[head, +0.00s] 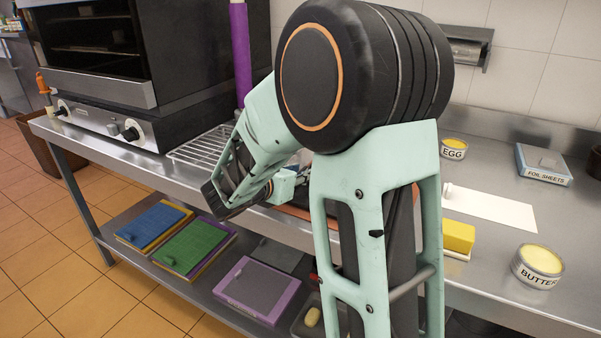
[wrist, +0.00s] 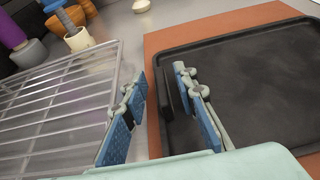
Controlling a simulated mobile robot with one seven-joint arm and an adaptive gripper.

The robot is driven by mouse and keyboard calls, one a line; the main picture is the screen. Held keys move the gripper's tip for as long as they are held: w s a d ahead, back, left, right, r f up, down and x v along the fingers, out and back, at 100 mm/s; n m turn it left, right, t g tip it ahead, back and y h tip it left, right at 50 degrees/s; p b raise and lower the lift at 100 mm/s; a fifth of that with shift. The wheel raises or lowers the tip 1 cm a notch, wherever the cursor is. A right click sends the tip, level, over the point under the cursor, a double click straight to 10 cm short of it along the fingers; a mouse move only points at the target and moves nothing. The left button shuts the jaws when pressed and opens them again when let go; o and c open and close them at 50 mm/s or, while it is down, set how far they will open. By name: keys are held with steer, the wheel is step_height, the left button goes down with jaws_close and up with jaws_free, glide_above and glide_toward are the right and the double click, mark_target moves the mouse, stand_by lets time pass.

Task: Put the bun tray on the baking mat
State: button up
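A flat black tray (wrist: 250,85), which looks like the bun tray, lies on an orange-brown mat (wrist: 163,41), which looks like the baking mat, in the wrist view. Mat border shows along the tray's left and far sides. My gripper (wrist: 158,78) is open at the tray's left edge. A dark upright piece, seemingly the tray's handle (wrist: 166,95), shows between the fingers, closer to the right finger. The left finger is apart from it. In the head view my gripper (head: 285,186) is small beside my arm, which hides most of the tray and mat.
A wire rack (wrist: 60,105) lies close left of my gripper. An oven (head: 100,60) stands at the back left. A yellow block (head: 458,237), butter tin (head: 537,265), egg tin (head: 453,149) and foil-sheets box (head: 543,163) are on the counter's right.

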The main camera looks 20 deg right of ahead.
steer(key=shift+r, duration=0.2)
steer(key=p+v, duration=0.1)
steer(key=v, duration=1.1)
steer(key=shift+f+p, duration=0.1)
steer(key=shift+p, duration=0.3)
